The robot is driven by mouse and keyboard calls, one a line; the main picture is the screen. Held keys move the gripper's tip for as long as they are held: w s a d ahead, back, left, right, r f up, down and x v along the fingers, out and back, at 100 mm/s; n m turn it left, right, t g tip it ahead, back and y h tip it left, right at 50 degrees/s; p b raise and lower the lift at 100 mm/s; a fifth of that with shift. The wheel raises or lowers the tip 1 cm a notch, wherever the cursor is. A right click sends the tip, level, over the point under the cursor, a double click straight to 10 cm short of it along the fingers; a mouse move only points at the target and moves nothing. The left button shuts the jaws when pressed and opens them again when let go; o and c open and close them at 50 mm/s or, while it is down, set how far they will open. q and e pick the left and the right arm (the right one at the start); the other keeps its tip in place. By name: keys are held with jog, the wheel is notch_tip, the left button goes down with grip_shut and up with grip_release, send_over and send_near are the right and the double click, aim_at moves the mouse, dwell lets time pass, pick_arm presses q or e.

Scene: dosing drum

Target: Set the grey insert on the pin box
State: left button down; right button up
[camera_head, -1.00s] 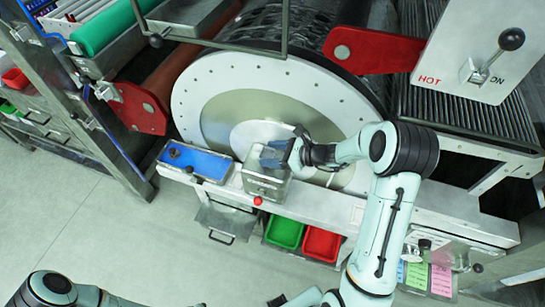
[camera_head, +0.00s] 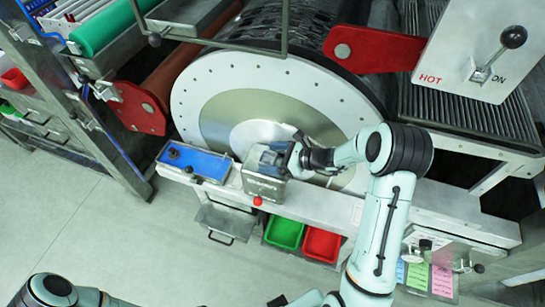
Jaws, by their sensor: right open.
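The pin box (camera_head: 263,188) is a small metal box on the white ledge in front of the big drum. My right gripper (camera_head: 281,155) is open, with its dark fingers at the back right of the box's top. A dark grey piece that looks like the grey insert (camera_head: 266,160) shows at the box top, beside the fingers. The view is too small to tell whether it sits fully down or whether the fingers touch it. My left arm shows only in part at the lower left corner, and its gripper is out of view.
A blue tray (camera_head: 196,163) with a dark knob lies left of the box. A red button (camera_head: 257,201) is on the front below the box. Green (camera_head: 284,233) and red (camera_head: 322,244) bins hang below the ledge. The drum's white disc (camera_head: 205,85) stands close behind.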

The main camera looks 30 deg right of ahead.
jog(key=shift+r, duration=0.4)
pick_arm(q)
jog(key=shift+s+f+b, duration=0.35)
jog(key=shift+f+b, duration=0.1)
jog(key=shift+f, duration=0.05)
pick_arm(e)
jog(key=v, duration=1.2)
jog(key=shift+f, duration=0.25)
jog(key=shift+d, duration=0.1)
pick_arm(q)
jog(key=shift+s, duration=0.1)
pick_arm(e)
jog(key=shift+s, duration=0.1)
